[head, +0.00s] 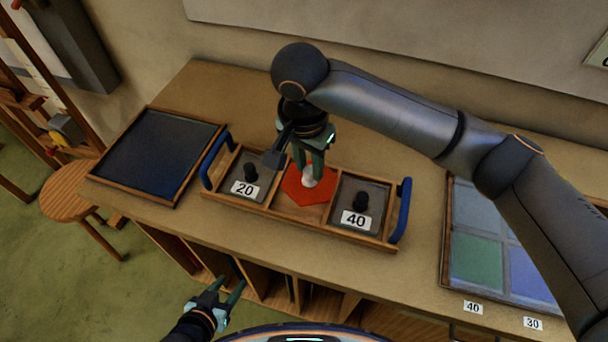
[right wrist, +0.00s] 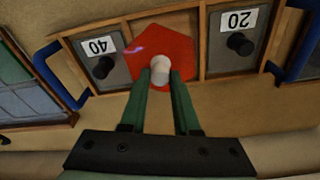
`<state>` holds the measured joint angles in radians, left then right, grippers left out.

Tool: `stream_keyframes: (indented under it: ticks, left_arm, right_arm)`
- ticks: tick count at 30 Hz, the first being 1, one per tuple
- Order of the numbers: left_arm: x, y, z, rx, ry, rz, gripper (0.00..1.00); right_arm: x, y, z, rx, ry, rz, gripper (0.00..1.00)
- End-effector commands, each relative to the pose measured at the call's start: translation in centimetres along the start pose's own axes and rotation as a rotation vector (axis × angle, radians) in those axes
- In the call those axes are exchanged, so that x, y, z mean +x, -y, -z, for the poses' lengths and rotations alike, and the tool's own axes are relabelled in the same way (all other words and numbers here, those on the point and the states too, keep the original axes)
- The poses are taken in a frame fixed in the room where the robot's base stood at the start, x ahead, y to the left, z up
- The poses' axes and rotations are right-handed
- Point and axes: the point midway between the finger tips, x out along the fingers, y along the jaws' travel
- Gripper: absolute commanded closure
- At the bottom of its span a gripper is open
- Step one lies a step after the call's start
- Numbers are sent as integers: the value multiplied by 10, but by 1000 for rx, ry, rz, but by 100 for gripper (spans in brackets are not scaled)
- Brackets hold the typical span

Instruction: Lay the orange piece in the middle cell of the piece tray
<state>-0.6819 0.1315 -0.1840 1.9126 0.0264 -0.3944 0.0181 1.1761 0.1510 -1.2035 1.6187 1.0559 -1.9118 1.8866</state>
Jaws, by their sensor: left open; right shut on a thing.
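The orange piece (head: 304,186), a flat angular plate with a pale knob, is at the middle cell of the piece tray (head: 282,213). It also shows in the right wrist view (right wrist: 190,45), where it overlaps the cell's edge toward the "40" cell. I cannot tell whether it touches the tray floor. My right gripper (head: 309,176) is over it, shut on its knob (right wrist: 160,68). The left cell in the head view holds a dark "20" weight (head: 250,172), the right cell a "40" weight (head: 360,201). My left gripper (head: 222,290) is open and empty in front of the bench edge.
Blue handles (head: 401,211) stand up at both tray ends. A dark framed panel (head: 155,155) lies left of the tray. A panel of coloured panes (head: 475,258) lies right. Bare bench (head: 215,90) shows behind the tray. A round stool (head: 68,190) stands at left.

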Motion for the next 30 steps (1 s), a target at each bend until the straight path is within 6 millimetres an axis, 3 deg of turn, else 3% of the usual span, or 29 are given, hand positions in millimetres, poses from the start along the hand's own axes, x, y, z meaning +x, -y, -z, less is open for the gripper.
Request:
stream_keyframes:
  ticks: [8, 14, 25, 26, 30]
  left_arm:
    - [0, 0, 1, 0, -2, 0, 50]
    - [-1, 0, 4, 1, -4, 0, 50]
    - [-2, 0, 6, 1, -6, 0, 50]
    - [-2, 0, 6, 1, -6, 0, 50]
    - [-2, 0, 6, 1, -6, 0, 50]
  right_arm:
    - [21, 16, 2, 0, -1, 0, 100]
    - [45, 14, -1, -1, -2, 1, 100]
    - [50, 14, -2, -1, 1, 1, 100]
    - [51, 14, -2, -1, 2, 1, 69]
    - [51, 14, -2, -2, 1, 1, 53]
